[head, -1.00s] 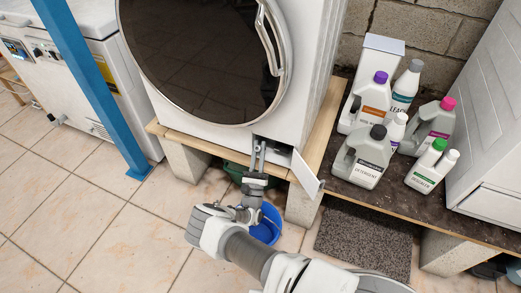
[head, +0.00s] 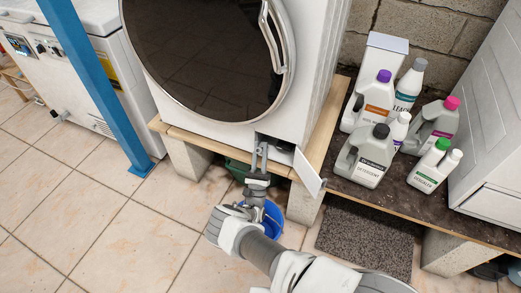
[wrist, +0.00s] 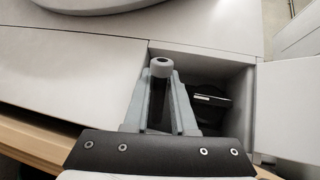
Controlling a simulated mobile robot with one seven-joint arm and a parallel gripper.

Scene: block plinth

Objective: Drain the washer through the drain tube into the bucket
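The washer (head: 220,128) stands on a wooden-topped plinth, with the small drain flap (head: 308,174) open at its lower right corner. In the wrist view a drain tube with a round light-grey end (wrist: 162,68) shows at the left of the open compartment. My gripper (head: 259,148) is at this compartment. Its fingers (wrist: 161,88) lie on both sides of the tube end, narrowly spaced; whether they grip it is unclear. The blue bucket (head: 273,218) is on the floor below, in front of the plinth, partly hidden by my arm.
A dark part (wrist: 209,97) sits inside the compartment. A green container (head: 238,170) is under the plinth. Several bottles (head: 365,160) stand on the dark shelf at right. A blue post (head: 95,80) rises at left. The tiled floor (head: 120,225) at front left is open.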

